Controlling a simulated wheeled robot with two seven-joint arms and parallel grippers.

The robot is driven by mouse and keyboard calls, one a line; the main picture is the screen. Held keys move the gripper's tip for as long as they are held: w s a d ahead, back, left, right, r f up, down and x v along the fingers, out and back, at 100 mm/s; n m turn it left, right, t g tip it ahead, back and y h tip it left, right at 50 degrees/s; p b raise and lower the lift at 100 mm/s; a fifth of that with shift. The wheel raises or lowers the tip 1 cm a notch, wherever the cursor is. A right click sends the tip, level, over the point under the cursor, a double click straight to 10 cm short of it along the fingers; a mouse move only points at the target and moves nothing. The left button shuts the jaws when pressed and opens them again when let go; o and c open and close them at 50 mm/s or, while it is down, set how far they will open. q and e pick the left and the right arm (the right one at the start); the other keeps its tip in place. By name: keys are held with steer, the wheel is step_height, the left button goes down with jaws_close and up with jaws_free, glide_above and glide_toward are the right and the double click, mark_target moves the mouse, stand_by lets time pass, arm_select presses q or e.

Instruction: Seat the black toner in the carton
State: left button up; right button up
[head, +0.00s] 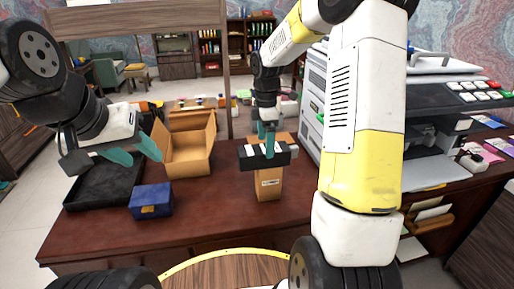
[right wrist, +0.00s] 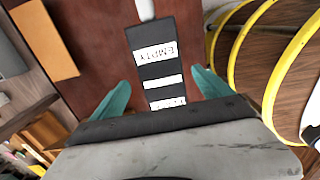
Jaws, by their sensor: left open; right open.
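The black toner (head: 247,158) is a dark bar with white labels, one reading EMPTY, and a pale knob at its right end. It lies across the top of a small brown labelled carton (head: 268,185); how far it is seated is hidden. My right gripper (head: 266,139) is open directly over it. In the right wrist view the toner (right wrist: 152,70) runs lengthwise between the teal fingers of that gripper (right wrist: 163,92), with gaps on both sides. My left gripper (head: 136,151) is open and empty over the left of the desk.
An open cardboard box (head: 188,163) stands at the back left. A blue box (head: 150,201) and a black tray (head: 90,192) are left of it. Another brown box (right wrist: 45,40) lies beyond the toner. A printer stands at the right. The front middle of the desk (head: 215,208) is clear.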

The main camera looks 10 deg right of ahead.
step_height(320, 180, down, 5)
steer(key=shift+s+f, duration=0.15)
steer(key=shift+f, duration=0.05)
steer(key=shift+c, duration=0.4)
steer(key=shift+r, duration=0.1)
jaws_close()
